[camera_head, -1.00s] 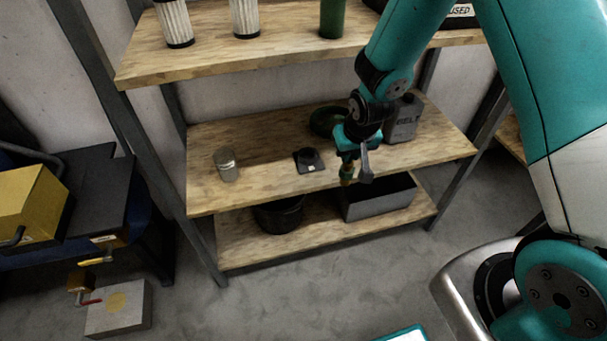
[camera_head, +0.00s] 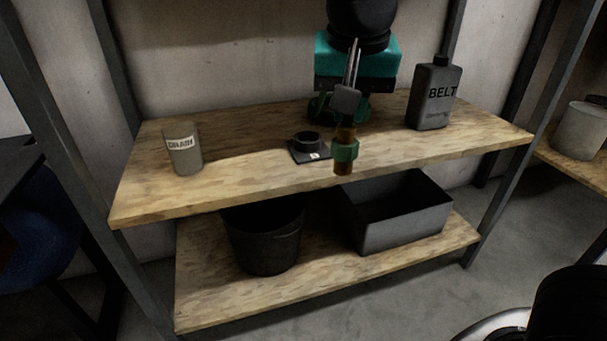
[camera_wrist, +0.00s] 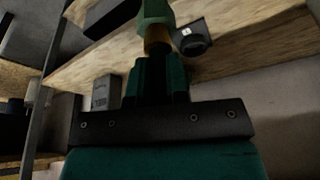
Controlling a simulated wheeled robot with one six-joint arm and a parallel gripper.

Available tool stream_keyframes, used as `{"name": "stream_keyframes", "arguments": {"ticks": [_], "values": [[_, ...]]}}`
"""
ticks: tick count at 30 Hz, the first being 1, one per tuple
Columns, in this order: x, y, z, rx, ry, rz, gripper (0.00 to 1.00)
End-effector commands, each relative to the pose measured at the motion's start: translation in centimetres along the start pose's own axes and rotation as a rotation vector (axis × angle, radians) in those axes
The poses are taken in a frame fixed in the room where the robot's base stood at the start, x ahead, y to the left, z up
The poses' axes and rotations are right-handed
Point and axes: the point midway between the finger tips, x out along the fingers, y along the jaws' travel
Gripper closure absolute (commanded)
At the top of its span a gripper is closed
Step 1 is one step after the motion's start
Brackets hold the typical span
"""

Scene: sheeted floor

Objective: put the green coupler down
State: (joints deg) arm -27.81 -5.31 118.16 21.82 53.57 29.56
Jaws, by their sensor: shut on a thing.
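The green coupler (camera_head: 344,152), a brass-brown piece with a green collar, hangs upright below my gripper (camera_head: 347,100) in the head view. It shows in front of the front part of the middle shelf; I cannot tell the gap to the board. In the wrist view my gripper (camera_wrist: 155,75) is shut on the brass end of the coupler (camera_wrist: 154,14), whose green part points away from the jaws. A small black square base with a round ring (camera_head: 309,147) sits on the shelf to the left of the coupler, and shows in the wrist view (camera_wrist: 192,38).
The wooden middle shelf (camera_head: 230,170) holds a grey can (camera_head: 183,150) at left and a dark BELT bottle (camera_head: 434,95) at right. A black bucket (camera_head: 265,238) and grey bin (camera_head: 405,212) stand below.

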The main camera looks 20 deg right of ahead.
Motion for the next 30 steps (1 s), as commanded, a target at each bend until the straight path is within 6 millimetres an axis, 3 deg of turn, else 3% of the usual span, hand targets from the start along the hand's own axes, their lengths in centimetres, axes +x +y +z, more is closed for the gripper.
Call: {"name": "stream_keyframes", "arguments": {"ticks": [1, 3, 8, 11, 24, 30], "values": [[0.8, 0.1, 1.0, 0.007, 0.003, -0.002, 1.00], [0.5, 0.4, 1.7, 0.017, 0.002, 0.002, 1.00], [0.3, 0.3, 1.8, 0.028, 0.000, 0.008, 1.00], [0.8, -0.4, 0.2, 0.031, 0.000, 0.010, 1.00], [4.2, -4.8, -10.8, 0.028, -0.001, 0.010, 1.00], [4.8, -5.7, -13.5, 0.028, -0.001, 0.010, 1.00]]}}
